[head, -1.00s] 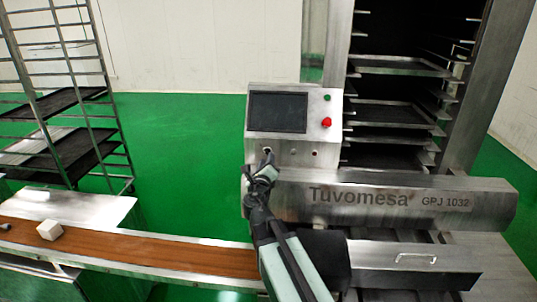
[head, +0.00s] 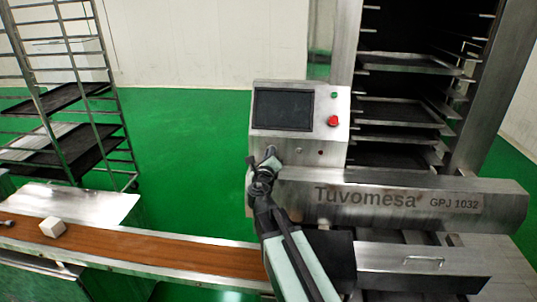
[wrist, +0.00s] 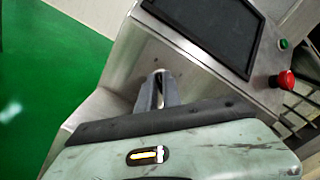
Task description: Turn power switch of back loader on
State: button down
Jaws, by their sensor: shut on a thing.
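The back loader's control panel (head: 300,145) is a tilted steel box with a dark screen (head: 283,110), a green button (head: 334,95) and a red knob (head: 333,120). The power switch is at the panel's lower left, below the screen, and is mostly hidden by my gripper (head: 271,152). In the wrist view, my gripper (wrist: 159,78) has its fingertips close together against the panel face, shut on the small switch. The switch's position cannot be read. The red knob (wrist: 284,80) and green button (wrist: 283,44) show at right in the wrist view.
The steel beam marked Tuvomesa GPJ 1032 (head: 400,201) juts out below the panel. A brown conveyor belt (head: 150,250) bears a white block (head: 53,227). A tray rack (head: 110,120) stands at left. Green floor (head: 190,140) lies open between.

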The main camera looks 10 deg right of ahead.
jog(key=shift+m, duration=0.4)
jog(key=m, duration=0.3)
jog(key=shift+s+d+m, duration=0.1)
jog(key=shift+d+m, duration=0.05)
jog(key=shift+m, duration=0.25)
jog(key=m, duration=0.4)
jog(key=shift+d+m, duration=0.1)
jog(key=shift+m, duration=0.2)
jog(key=m, duration=0.8)
jog(key=shift+d, duration=0.1)
jog(key=shift+m, duration=0.5)
jog(key=c, duration=1.5)
grip_release()
jog(key=shift+f, duration=0.1)
